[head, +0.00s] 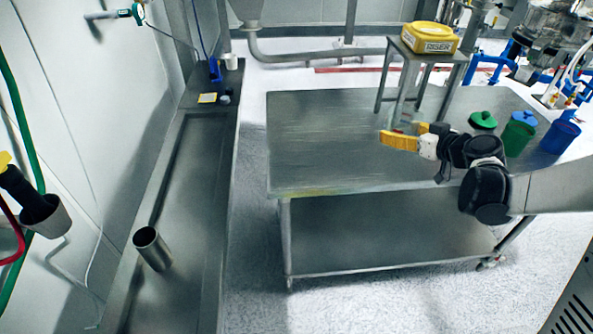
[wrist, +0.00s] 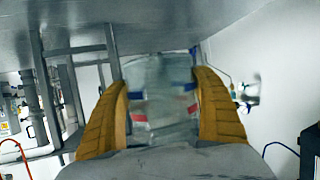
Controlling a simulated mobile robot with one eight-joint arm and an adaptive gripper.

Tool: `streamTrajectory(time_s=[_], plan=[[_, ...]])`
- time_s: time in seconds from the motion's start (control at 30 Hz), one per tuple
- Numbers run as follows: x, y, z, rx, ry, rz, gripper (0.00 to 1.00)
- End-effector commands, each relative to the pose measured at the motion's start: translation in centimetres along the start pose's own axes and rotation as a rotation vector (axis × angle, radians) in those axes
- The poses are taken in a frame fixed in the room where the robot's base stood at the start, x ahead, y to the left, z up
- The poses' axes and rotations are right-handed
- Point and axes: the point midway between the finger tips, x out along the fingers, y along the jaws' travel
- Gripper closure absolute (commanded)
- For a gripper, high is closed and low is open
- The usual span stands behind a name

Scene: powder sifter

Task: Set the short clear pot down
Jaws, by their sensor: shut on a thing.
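The short clear pot (wrist: 160,108) is held between the two yellow fingers of my gripper (wrist: 161,85) in the wrist view. It is see-through and blurred, with blue and red patches showing on or through it. In the head view my gripper (head: 404,133) is over the right half of the steel table (head: 320,130), and the pot is hardly discernible between the fingers. I cannot tell how far the pot is above the tabletop.
Green (head: 483,120), dark green (head: 519,133) and blue (head: 559,136) containers stand at the table's right end. A small steel stand (head: 425,58) bears a yellow-lidded box (head: 430,37) behind my gripper. The table's left half is clear. A steel cup (head: 151,248) stands on the left bench.

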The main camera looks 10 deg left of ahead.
Motion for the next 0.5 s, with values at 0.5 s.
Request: streamTrajectory(time_s=[0.5], plan=[[9.8, -1.6, -0.4, -0.092, 0.024, -0.202, 0.63]])
